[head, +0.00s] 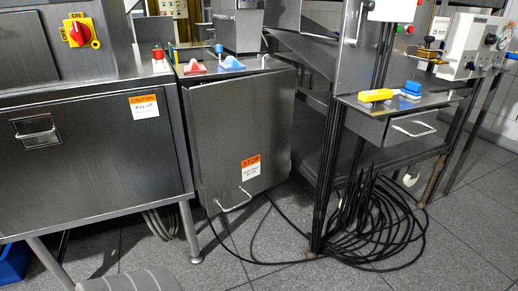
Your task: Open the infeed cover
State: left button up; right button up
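No part is labelled as the infeed cover, so I cannot tell for certain which one it is. A steel front panel (241,130) stands in the middle of the head view. It has an orange and white STOP label (251,166) and a bar handle (235,201) at its bottom edge. To its left, a wide steel panel (95,165) carries a CAUTION label (144,105) and a recessed handle (37,132); it looks shut. Neither gripper is in view.
A red rotary switch (80,32) is at the upper left. Red and blue items lie above the middle panel. At right, a steel drawer (400,127) sits under a yellow item (376,96). Coiled black cables (375,235) lie on the tiled floor; the floor at lower right is clear.

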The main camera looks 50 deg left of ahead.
aim_at(241, 130)
jog(key=u, duration=0.45)
jog(key=i, duration=0.8)
jog(key=u, duration=0.8)
